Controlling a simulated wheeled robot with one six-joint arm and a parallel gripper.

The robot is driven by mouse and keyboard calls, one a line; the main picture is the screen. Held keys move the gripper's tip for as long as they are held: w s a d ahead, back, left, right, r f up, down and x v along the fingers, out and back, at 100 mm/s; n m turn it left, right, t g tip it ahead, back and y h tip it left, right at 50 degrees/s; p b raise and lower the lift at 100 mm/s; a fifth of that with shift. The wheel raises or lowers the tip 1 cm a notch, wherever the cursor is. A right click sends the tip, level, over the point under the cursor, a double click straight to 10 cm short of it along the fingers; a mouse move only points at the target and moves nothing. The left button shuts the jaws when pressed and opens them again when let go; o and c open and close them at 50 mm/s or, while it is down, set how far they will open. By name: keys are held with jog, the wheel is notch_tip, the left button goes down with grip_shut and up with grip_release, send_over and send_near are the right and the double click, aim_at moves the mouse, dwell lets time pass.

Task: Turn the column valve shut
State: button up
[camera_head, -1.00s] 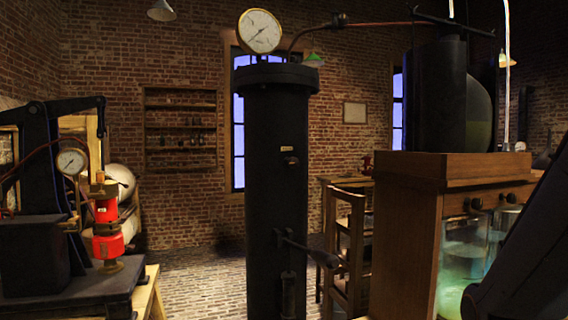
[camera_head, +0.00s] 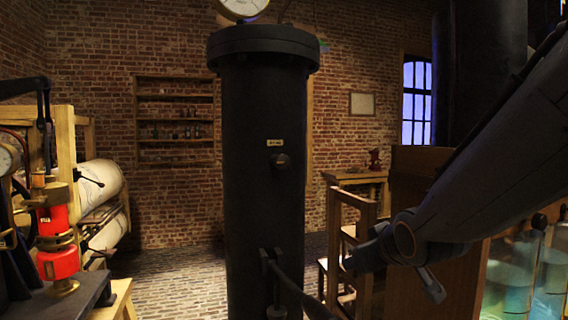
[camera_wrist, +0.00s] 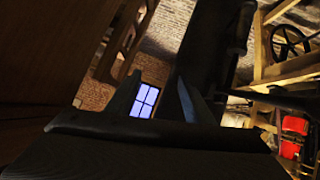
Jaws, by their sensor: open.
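The black column (camera_head: 263,130) stands upright in the middle of the head view. A lever-like valve handle (camera_head: 294,285) sticks out low on its front, slanting down to the right; its end runs toward the bottom edge. A small dark knob (camera_head: 279,161) sits higher, under a pale label. My gripper (camera_head: 352,262) is right of the handle in the picture, apart from it and empty. In the wrist view my gripper (camera_wrist: 158,72) shows two dark fingers spread apart. A dark upright shape there, probably the column (camera_wrist: 213,50), lies beyond the right finger. The handle is not clear there.
A wooden cabinet with glass jars (camera_head: 515,275) stands at the right, close behind my arm. A wooden chair (camera_head: 338,235) is behind the gripper. A bench with a red device (camera_head: 57,240) is at the left. Brick floor is open left of the column.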

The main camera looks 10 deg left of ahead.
jog(key=a+r+n+t+y, duration=0.3)
jog(key=a+r+y, duration=0.1)
jog(key=a+r, duration=0.7)
jog(key=n+y, duration=0.3)
send_near(284, 162)
jog(key=x, duration=0.4)
jog(key=shift+m+t, duration=0.3)
jog(key=shift+t, duration=0.1)
jog(key=shift+p+x, duration=1.4)
jog(key=shift+x, duration=2.05)
jog(key=shift+f, duration=0.2)
jog(key=shift+a, duration=0.1)
jog(key=c, duration=1)
